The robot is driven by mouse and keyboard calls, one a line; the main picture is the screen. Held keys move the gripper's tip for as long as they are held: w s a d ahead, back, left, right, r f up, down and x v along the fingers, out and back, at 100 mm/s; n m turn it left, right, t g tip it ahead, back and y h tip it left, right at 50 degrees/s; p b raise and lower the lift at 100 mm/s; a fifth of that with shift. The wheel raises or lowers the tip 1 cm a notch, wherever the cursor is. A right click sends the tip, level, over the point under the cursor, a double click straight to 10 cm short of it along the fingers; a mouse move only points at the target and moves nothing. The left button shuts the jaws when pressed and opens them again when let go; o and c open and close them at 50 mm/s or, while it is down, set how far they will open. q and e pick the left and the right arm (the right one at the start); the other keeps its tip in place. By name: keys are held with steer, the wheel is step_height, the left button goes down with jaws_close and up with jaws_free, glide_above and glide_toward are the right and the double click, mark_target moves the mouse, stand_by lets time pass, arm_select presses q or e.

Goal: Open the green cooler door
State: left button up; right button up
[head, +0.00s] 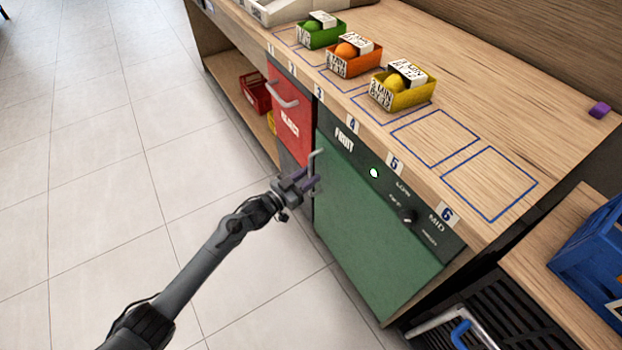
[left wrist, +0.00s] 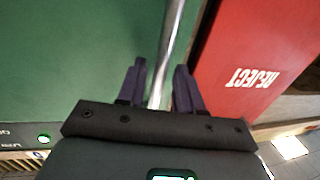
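The green cooler door (head: 365,225) is on the cabinet front, below a dark panel labelled FRUIT; it looks closed. Its metal handle (head: 313,163) is a bar along the door's left side, beside the red REJECT front (head: 291,120). My left gripper (head: 315,183) is at this handle. In the left wrist view, the handle (left wrist: 173,45) runs between the two dark fingers of my left gripper (left wrist: 160,85). The fingers are apart, with small gaps seen beside the bar. The green door (left wrist: 70,60) fills the left of that view. My right gripper is not in view.
The wooden counter (head: 465,60) above carries a green box (head: 318,38), an orange box (head: 350,65) and a yellow box (head: 405,98) of fruit. A blue crate (head: 590,255) stands at the right. The tiled floor (head: 100,150) before the door is clear.

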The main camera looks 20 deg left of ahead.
arm_select(q)
steer(key=shift+w+d, duration=0.4)
steer(key=shift+w, duration=0.2)
jaws_close()
